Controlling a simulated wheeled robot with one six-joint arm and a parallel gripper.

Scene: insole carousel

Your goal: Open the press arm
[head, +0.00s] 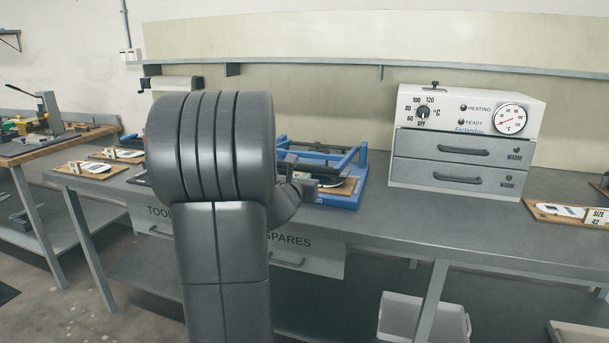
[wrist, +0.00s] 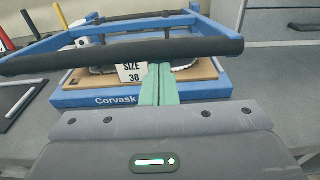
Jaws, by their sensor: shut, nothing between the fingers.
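The press is a blue frame with "Corvask" on its front edge (wrist: 115,100). It stands on the bench, partly hidden behind my arm in the head view (head: 350,200). Its press arm has blue side bars and a black padded cross bar (wrist: 90,58), which spans the wrist view above a wooden board (wrist: 205,70). A "SIZE 38" card and pale insole parts show under the bar. My gripper (wrist: 160,68) has green fingers, shut and empty. Their tips are at the bar's lower edge; I cannot tell whether they touch it.
A heater cabinet (head: 465,145) with two closed drawers stands right of the press. Boards with insoles lie at the left (head: 85,169) and at the far right (head: 570,212). A dark tray (wrist: 20,105) lies left of the press. The bench before the cabinet is clear.

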